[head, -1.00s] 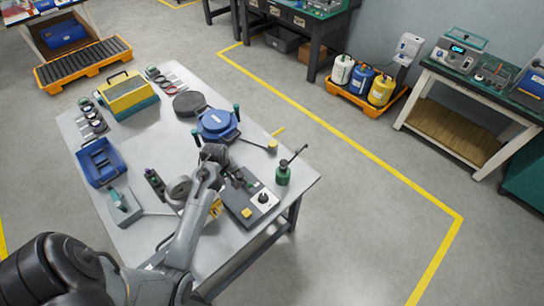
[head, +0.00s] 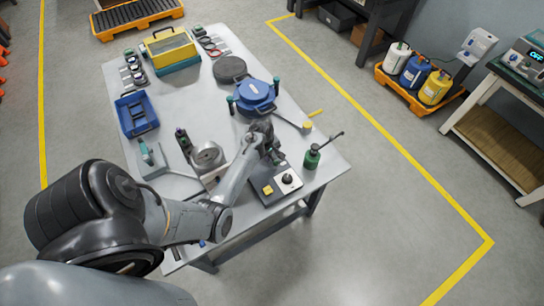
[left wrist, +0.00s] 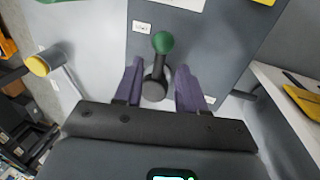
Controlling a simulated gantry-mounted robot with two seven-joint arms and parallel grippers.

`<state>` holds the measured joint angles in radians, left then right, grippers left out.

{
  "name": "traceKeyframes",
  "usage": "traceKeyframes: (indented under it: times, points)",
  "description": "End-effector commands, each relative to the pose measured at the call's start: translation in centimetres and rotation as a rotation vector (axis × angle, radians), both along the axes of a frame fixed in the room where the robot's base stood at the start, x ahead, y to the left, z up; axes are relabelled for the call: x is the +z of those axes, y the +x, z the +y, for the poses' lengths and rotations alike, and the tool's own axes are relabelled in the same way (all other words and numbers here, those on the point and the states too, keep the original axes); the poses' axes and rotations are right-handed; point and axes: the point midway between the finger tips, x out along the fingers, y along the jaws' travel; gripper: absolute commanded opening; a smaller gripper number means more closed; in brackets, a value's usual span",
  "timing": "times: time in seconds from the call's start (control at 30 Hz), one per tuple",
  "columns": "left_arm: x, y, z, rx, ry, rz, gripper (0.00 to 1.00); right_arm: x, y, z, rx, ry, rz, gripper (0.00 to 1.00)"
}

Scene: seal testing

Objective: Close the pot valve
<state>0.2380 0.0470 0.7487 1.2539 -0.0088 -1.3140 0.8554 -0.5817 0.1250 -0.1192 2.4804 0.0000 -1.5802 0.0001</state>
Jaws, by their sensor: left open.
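A dark lever with a green ball knob (left wrist: 162,43) rises from a grey control box and shows in the left wrist view. My left gripper (left wrist: 158,86) is open, with one finger on each side of the lever's dark base; I cannot tell whether they touch it. In the head view my left gripper (head: 270,150) is over the far end of the grey control box (head: 264,186), hiding part of it. A blue pot (head: 256,95) with green handles stands just behind the gripper. My right gripper is in neither view.
A green bottle (head: 312,157) stands right of the box, and a round metal part (head: 207,156) stands left of it. A blue tray (head: 136,115) is at the table's left.

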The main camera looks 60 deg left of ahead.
Motion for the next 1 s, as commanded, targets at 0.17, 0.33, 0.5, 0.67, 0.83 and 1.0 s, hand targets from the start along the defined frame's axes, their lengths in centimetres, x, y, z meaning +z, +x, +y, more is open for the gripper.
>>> traceKeyframes:
  times: [0.17,0.33,0.5,0.67,0.83,1.0]
  points:
    - [-1.5,0.3,0.0,-0.001,0.001,0.0,0.4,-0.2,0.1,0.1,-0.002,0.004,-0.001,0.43]
    - [-1.9,0.4,0.0,-0.002,0.001,0.0,0.4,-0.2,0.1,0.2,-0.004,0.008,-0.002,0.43]
    - [-2.0,0.4,0.0,-0.002,0.001,-0.001,0.4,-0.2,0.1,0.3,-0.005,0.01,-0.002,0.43]
    - [-2.0,0.4,0.0,-0.002,0.001,-0.001,0.25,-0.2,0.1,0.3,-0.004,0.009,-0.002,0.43]
    - [-2.0,0.4,0.0,-0.002,0.001,0.0,0.0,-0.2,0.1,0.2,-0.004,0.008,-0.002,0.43]
    - [-2.0,0.4,0.0,-0.002,0.0,0.0,0.0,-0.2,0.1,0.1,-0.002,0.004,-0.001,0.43]
